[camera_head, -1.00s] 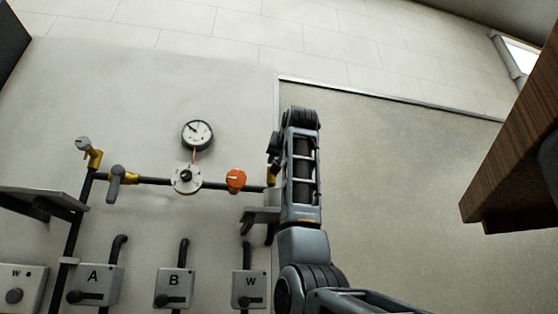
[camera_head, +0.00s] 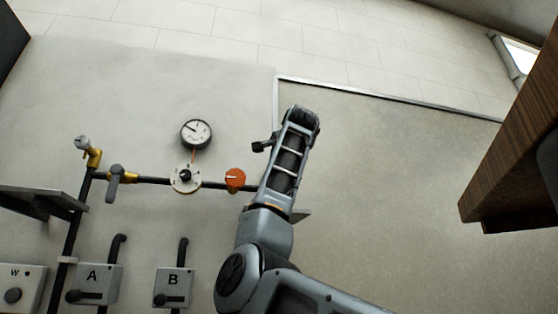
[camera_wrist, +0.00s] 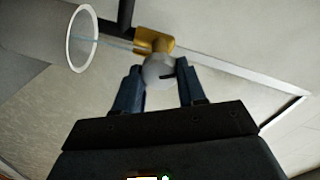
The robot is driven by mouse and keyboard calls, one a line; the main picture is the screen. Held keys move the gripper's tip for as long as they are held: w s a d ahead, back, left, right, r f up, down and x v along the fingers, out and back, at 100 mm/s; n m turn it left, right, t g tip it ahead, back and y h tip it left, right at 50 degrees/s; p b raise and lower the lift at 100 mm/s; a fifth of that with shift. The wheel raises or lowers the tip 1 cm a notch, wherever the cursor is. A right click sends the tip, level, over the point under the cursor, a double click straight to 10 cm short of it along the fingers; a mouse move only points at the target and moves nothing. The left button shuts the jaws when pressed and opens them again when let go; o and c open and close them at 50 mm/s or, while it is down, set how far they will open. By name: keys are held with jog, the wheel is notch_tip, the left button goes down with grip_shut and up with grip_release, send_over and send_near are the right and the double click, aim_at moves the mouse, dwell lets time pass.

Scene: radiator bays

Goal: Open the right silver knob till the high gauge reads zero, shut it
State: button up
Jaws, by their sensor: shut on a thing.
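The right silver knob (camera_wrist: 158,72) sits on a brass fitting (camera_wrist: 152,40) in the wrist view; my arm hides it in the head view. My gripper (camera_wrist: 160,88) has one finger on each side of the knob and is shut on it. A thin pale blue streak runs from the brass fitting into the mouth of a grey cylinder (camera_wrist: 82,40). The high gauge (camera_head: 196,133) has a white face, its needle toward the upper left; its figures are too small to read. The left silver knob (camera_head: 82,142) stands on brass at the pipe's left end.
The dark pipe carries a grey lever (camera_head: 115,183), a white dial (camera_head: 186,178) and an orange knob (camera_head: 235,179) close to my arm. Boxes A (camera_head: 92,285) and B (camera_head: 173,288) sit below. A wooden piece (camera_head: 510,150) juts in at right.

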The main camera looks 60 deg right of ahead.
jog(key=shift+m, duration=0.6)
jog(key=o, duration=1)
jog(key=shift+o, duration=0.2)
jog(key=b+v, duration=0.2)
jog(key=v, duration=0.5)
jog(key=shift+s+a+b, duration=0.25)
jog(key=shift+s+b, duration=0.05)
jog(key=shift+b, duration=0.1)
